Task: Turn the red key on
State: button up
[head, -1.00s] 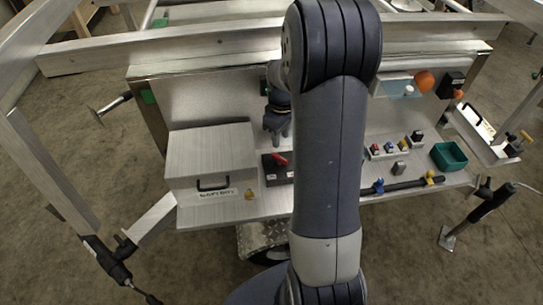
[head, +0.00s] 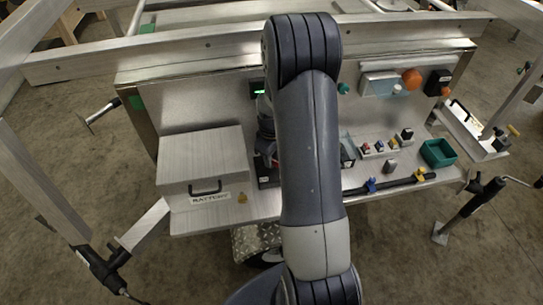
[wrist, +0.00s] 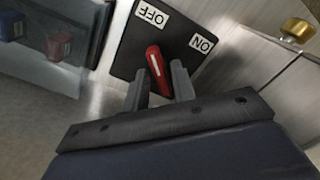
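The red key (wrist: 157,68) shows in the wrist view on a black plate (wrist: 127,48) with white OFF and ON labels. Its far end points up, nearer the OFF label (wrist: 151,14) than the ON label (wrist: 201,43). My gripper (wrist: 160,67) has its two fingers apart, one on either side of the key. A gap shows at the left finger; the right finger is close to the key, and I cannot tell if they touch. In the head view my arm hides most of the key and gripper; the dark key base (head: 263,174) partly shows.
A metal battery box (head: 202,165) stands left of the key. A green light (head: 258,92) glows on the back panel. To the right are small coloured switches (head: 379,146), a green bin (head: 438,153) and a black bar with coloured clips (head: 395,184).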

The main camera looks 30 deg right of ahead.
grip_shut()
jog(key=shift+m, duration=0.3)
jog(key=m+b, duration=0.1)
jog(key=m, duration=0.1)
jog(key=shift+m, duration=0.4)
jog(key=m+b, duration=0.1)
jog(key=m, duration=0.3)
jog(key=m+b, duration=0.1)
jog(key=m, duration=0.4)
jog(key=shift+m, duration=2.7)
jog(key=shift+o, duration=1.3)
grip_release()
